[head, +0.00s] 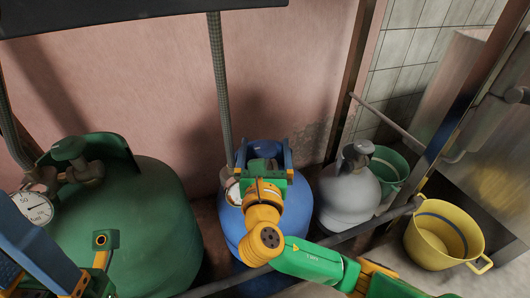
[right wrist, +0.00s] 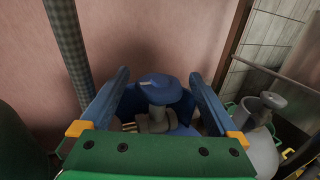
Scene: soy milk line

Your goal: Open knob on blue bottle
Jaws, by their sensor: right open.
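The blue bottle (head: 232,222) stands on the floor in the middle of the head view, with a gauge (head: 233,192) at its upper left. Its round blue knob (right wrist: 160,91) sits on a grey valve stem in the right wrist view. My right gripper (head: 264,147) is over the bottle's top, its two blue fingers apart. In the right wrist view the knob shows in the gap between the fingers, with space on both sides and no visible contact. In the head view my gripper mostly hides the knob. Part of my left gripper (head: 38,250) shows at the lower left; its jaw opening is unclear.
A large green bottle (head: 145,225) with a green knob (head: 70,149) and gauge (head: 34,207) stands left. A grey bottle (head: 346,192) stands close right. A green bucket (head: 391,170) and yellow bucket (head: 443,235) are further right. A hose (head: 220,85) hangs behind the blue bottle.

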